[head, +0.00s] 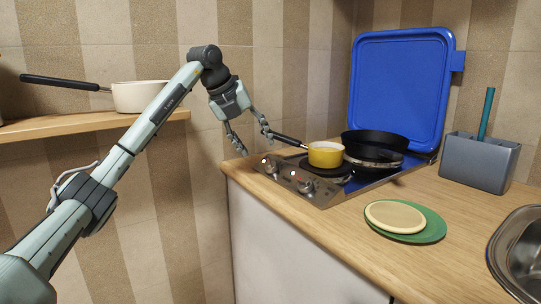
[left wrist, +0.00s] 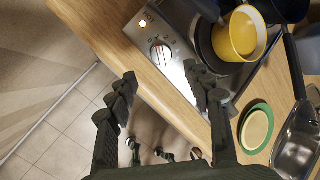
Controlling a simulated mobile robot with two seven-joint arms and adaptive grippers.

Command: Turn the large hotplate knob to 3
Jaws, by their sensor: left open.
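The hob (head: 325,188) is a steel panel set in the wooden counter, with two knobs on its front strip. One knob (head: 269,164) is at the left end, the other knob (head: 305,186) nearer the right. My left gripper (head: 252,141) is open and empty, above and left of the hob's left end. In the left wrist view, a round knob (left wrist: 161,54) shows just beyond the open fingers (left wrist: 160,78), touching neither; the right finger covers part of the hob.
A yellow pan (head: 325,155) with a dark handle stands on the front hotplate, its handle reaching toward my gripper. A black frying pan (head: 374,143) is behind. The blue lid (head: 400,90) stands upright. A green plate (head: 427,231) and grey holder (head: 480,162) are right.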

